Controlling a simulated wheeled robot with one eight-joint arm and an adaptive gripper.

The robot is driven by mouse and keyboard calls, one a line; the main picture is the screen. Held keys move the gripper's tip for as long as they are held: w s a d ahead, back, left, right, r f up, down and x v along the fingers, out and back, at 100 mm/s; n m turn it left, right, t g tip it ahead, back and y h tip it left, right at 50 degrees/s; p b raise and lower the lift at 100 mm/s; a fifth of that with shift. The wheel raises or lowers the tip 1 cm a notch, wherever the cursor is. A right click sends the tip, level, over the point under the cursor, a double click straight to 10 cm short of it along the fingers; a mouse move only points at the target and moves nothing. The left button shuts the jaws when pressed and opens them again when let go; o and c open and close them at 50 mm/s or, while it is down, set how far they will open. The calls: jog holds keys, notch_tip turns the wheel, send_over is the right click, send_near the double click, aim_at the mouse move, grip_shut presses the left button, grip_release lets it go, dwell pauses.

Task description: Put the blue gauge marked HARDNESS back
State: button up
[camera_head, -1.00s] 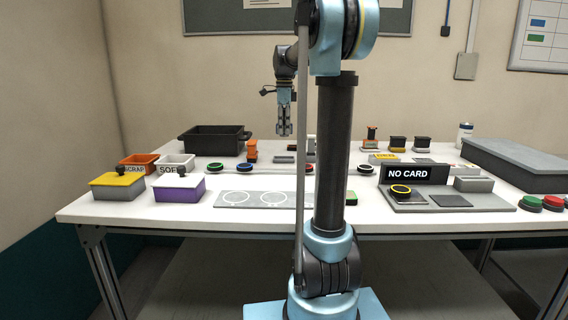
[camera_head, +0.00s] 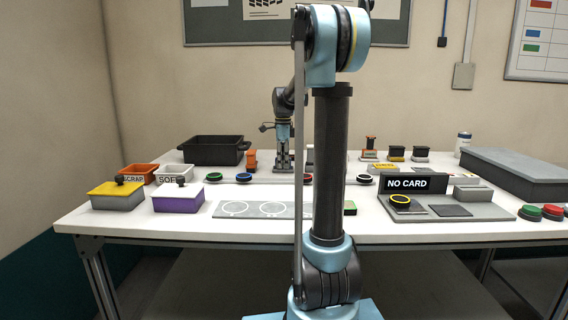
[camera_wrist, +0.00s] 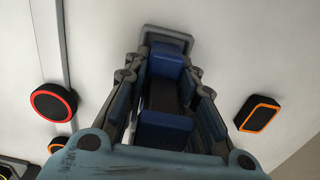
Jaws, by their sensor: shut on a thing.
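My gripper (camera_head: 283,163) is low over the back middle of the white table, pointing down. In the wrist view its fingers are shut on a blue and black block (camera_wrist: 166,125), which I take to be the blue gauge. No HARDNESS lettering can be read. A grey holder (camera_wrist: 168,34) shows at the far end of the blue block, with its rim just beyond it. Whether the gauge touches or sits in the holder I cannot tell. In the head view the gauge is too small to make out between the fingers.
A red-ringed black disc (camera_wrist: 53,102) lies left of the gripper, and an orange-edged black block (camera_wrist: 257,113) stands close on the right. A black bin (camera_head: 213,149) is at the back left. The NO CARD sign (camera_head: 408,184) stands at the right.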

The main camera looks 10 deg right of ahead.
jog(key=o, duration=0.9)
jog(key=shift+f, duration=0.1)
jog(key=shift+o, duration=0.2)
notch_tip(320, 180, up, 12)
jog(key=shift+r, duration=0.1)
